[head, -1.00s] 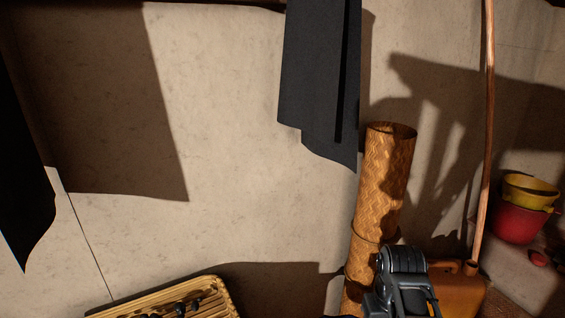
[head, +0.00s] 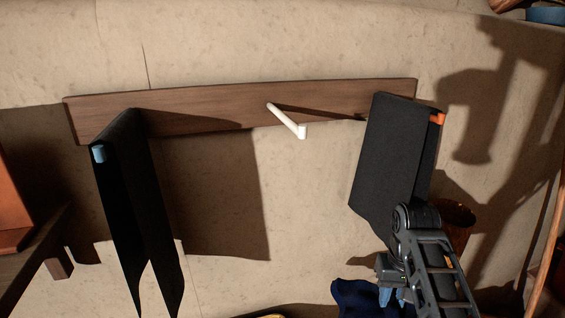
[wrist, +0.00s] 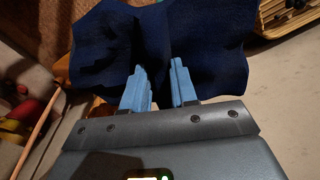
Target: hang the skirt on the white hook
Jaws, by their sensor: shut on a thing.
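The skirt is dark blue cloth (head: 352,296), low at the bottom edge of the head view and partly cut off. My gripper (head: 390,296) is shut on it there, in front of the wall and well below the rail. In the wrist view the skirt (wrist: 215,35) spreads out beyond the blue fingers (wrist: 162,82). The white hook (head: 289,121) is a bare peg sticking out from the middle of a brown wooden rail (head: 215,108). My gripper is below and to the right of it.
A black cloth (head: 130,200) hangs on a blue hook (head: 98,154) at the left. Another dark cloth (head: 388,155) hangs on an orange hook (head: 437,118) at the right, above my gripper. A rolled mat (head: 457,220) stands behind my arm.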

